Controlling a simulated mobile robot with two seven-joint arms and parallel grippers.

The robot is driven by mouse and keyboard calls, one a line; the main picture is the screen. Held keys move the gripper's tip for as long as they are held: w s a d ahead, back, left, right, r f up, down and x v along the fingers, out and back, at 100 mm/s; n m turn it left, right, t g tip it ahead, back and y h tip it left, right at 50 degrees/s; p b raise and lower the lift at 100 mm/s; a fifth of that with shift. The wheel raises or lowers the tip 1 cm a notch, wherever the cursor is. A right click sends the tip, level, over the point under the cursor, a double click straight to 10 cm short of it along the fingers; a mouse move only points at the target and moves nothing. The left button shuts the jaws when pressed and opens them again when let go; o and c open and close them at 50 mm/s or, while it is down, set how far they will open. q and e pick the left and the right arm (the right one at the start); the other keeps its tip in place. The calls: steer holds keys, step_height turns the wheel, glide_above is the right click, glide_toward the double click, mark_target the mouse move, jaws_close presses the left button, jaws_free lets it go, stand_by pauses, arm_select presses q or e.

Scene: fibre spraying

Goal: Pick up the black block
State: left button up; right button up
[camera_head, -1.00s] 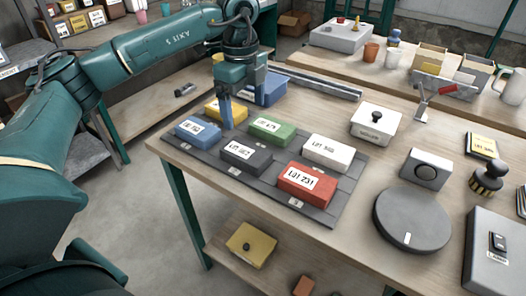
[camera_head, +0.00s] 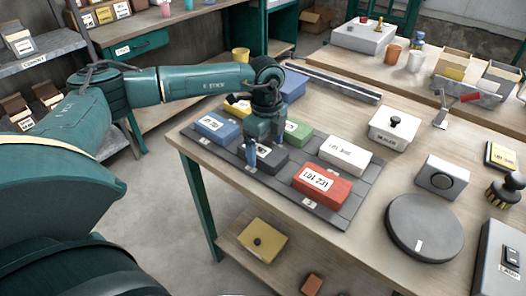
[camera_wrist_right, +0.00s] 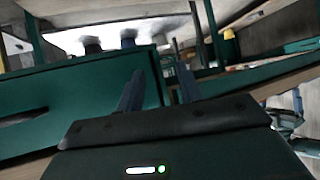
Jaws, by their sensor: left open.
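The black block (camera_head: 273,163) lies on the dark grey mat (camera_head: 341,212) on the wooden table, partly hidden by my left gripper. My left gripper (camera_head: 262,158) is open, low over the black block, with one blue finger at the block's left side.
Close by on the mat are a blue block (camera_head: 216,125), a green block (camera_head: 297,131), a white block (camera_head: 345,154) and a red block (camera_head: 321,184). A grey round disc (camera_head: 425,225) and a sealed white box (camera_head: 393,127) stand to the right.

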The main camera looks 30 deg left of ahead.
arm_select(q)
steer(key=shift+f, duration=0.25)
steer(key=shift+c, duration=0.6)
steer(key=shift+r, duration=0.1)
steer(key=c, duration=1.3)
